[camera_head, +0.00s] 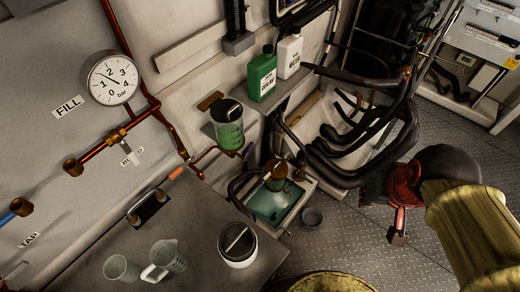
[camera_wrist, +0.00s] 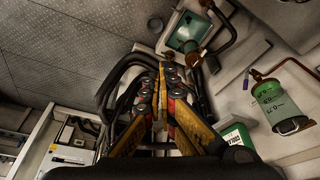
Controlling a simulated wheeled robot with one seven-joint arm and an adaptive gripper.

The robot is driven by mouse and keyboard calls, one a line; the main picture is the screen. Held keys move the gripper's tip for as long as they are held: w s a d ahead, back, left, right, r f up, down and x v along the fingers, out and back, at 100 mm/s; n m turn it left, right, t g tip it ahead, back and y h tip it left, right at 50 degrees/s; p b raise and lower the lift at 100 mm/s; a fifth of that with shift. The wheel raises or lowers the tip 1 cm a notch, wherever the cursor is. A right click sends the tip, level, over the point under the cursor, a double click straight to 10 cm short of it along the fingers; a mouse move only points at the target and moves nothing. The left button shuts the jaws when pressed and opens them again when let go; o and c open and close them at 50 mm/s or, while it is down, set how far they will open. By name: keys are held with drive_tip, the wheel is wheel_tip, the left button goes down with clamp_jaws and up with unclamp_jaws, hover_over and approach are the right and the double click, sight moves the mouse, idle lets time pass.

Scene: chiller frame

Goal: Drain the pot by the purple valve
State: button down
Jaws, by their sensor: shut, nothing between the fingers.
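A clear pot (camera_head: 229,136) with green contents and a dark top is mounted on the wall in the head view. It also shows at the right of the wrist view (camera_wrist: 277,105). A copper pipe runs beside its lower end.
Black hoses (camera_head: 340,150) fill the space between my arm and the pot. A green bottle (camera_head: 262,76) and a white bottle (camera_head: 289,54) stand on a shelf behind. A grey worktop (camera_head: 205,225) holds jugs and a white container. Floor is clear in the middle.

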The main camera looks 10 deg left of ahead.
sight(248, 152)
drive_tip(key=w+a+f+m+g+y+b, duration=0.2)
drive_tip(key=w+a+f+m+g+y, duration=0.3)
drive_tip(key=f, duration=0.6)
drive_tip(key=w+a+f+y+b, duration=0.2)
drive_tip(key=w+a+f+y, duration=0.15)
drive_tip(key=a+f, duration=0.6)
drive_tip(key=w+a+f+m+g+y+b, duration=0.3)
drive_tip(key=f+y, duration=0.1)
drive_tip(key=f, duration=1)
drive_tip(key=w+a+f+m+t+y, duration=0.25)
drive_tip(key=w+f+t+y, duration=0.2)
drive_tip(key=w, duration=0.35)
drive_tip(key=w+d+r+t+y, duration=0.2)
drive_tip(key=w+r+t, duration=0.45)
drive_tip(key=w, duration=0.35)
drive_tip(key=a+r+b, duration=0.3)
drive_tip(key=a+r, duration=0.1)
drive_tip(key=a, duration=0.7)
drive_tip(key=shift+r, duration=0.35)
